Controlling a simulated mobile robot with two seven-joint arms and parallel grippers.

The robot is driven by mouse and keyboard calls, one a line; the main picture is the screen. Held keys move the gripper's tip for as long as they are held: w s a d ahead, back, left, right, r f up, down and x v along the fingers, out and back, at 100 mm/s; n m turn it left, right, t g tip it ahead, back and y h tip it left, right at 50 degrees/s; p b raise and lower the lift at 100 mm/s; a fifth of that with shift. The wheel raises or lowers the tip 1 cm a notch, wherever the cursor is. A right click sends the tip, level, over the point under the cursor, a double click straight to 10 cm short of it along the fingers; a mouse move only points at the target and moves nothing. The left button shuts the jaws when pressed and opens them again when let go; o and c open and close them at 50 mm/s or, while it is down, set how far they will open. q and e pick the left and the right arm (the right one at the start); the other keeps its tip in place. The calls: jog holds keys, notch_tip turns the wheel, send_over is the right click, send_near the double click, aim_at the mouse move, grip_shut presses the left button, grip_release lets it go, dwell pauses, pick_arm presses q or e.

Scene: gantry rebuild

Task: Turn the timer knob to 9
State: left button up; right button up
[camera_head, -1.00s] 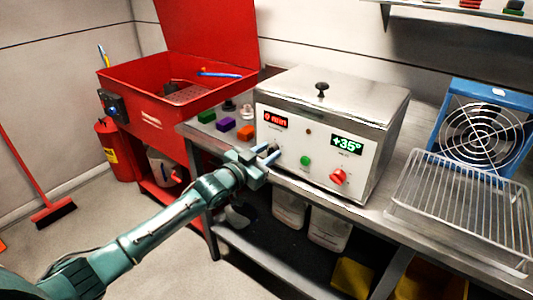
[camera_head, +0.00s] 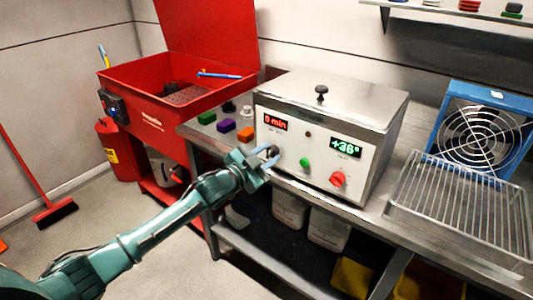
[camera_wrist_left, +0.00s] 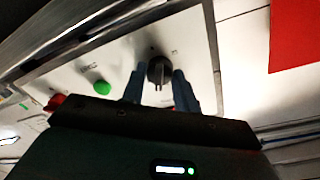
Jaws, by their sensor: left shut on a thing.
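The dark timer knob (camera_head: 275,151) is on the front panel of the metal box (camera_head: 352,105), below the red display (camera_head: 275,122), which reads 0 min. In the left wrist view the knob (camera_wrist_left: 159,69) shows dark and round, between the two fingertips. My left gripper (camera_head: 268,158) is at the panel, shut on the knob; its fingers (camera_wrist_left: 159,88) also show in the left wrist view, one on each side of the knob. The gripper partly hides the knob in the head view. My right gripper is not in view.
A green button (camera_head: 305,162) and a red knob (camera_head: 338,178) are right of the timer knob. A green display (camera_head: 346,147) reads about +36°. Coloured blocks (camera_head: 226,125) lie left of the box. A wire rack (camera_head: 460,205) and blue fan (camera_head: 485,130) stand right.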

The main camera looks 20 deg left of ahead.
pick_arm(q)
jog(key=m, duration=0.3)
jog(key=shift+m+p, duration=0.3)
jog(key=shift+p, duration=0.05)
jog(key=m, duration=0.3)
jog(key=shift+d, duration=0.1)
jog(key=m, duration=0.4)
jog(key=shift+y+p, duration=0.35)
jog(key=shift+y, duration=0.05)
jog(key=m, duration=0.4)
jog(key=shift+y, duration=0.3)
jog(key=m, duration=0.3)
jog(key=shift+m, duration=0.3)
jog(key=m, duration=0.7)
jog(key=shift+m+t+y+p, duration=0.3)
jog(key=shift+m+t+p, duration=0.05)
jog(key=shift+m+t, duration=0.05)
jog(key=shift+s+f+m, duration=0.1)
jog(key=shift+m, duration=1.7)
